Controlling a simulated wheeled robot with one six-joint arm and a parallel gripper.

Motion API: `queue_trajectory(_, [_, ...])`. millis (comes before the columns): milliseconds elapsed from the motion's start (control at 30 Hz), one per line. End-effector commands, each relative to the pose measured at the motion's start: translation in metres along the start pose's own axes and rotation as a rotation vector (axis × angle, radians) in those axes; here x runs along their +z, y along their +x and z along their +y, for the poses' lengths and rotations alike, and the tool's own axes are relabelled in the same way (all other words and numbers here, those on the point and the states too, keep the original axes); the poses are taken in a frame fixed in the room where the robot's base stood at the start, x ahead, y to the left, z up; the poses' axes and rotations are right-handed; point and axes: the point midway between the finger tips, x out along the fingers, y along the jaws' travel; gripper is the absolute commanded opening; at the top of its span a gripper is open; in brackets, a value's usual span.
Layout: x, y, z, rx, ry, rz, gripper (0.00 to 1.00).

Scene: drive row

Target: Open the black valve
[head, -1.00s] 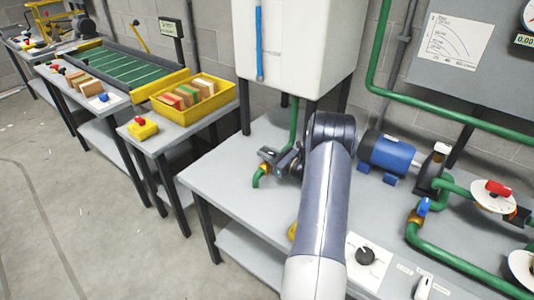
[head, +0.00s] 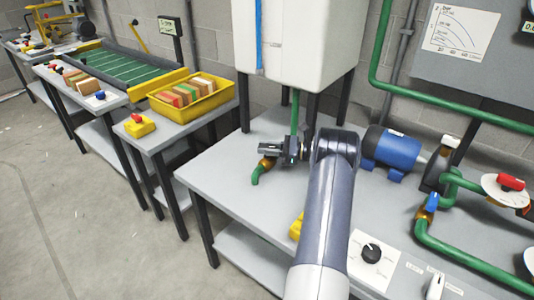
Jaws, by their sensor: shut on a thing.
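A small tap with a brass body (head: 266,163) and a green spout (head: 257,176) sits at the bottom of a green pipe (head: 294,112) below the white tank, on the grey bench. My gripper (head: 272,150) is at this tap, just above the brass body, and is shut on the black valve's handle. The dark fingers cover most of the handle, so its exact angle cannot be told. My arm reaches in from the bottom of the head view.
The white tank (head: 295,40) stands above the tap on dark legs. A blue motor (head: 391,150) is close to the right of my arm. Other valves include a red handle (head: 510,183) and a blue handle (head: 432,202). A black knob (head: 371,252) is at the front right.

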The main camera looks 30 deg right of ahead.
Motion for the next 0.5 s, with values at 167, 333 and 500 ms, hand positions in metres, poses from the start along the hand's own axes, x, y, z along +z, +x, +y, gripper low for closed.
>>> queue_trajectory(167, [-0.0018, 0.0001, -0.0004, 0.080, -0.001, 0.000, 0.01])
queue_trajectory(333, [-0.0010, 0.0002, -0.0001, 0.122, 0.001, 0.000, 0.01])
queue_trajectory(500, [-0.0001, 0.0002, 0.0001, 0.138, 0.001, -0.001, 0.01])
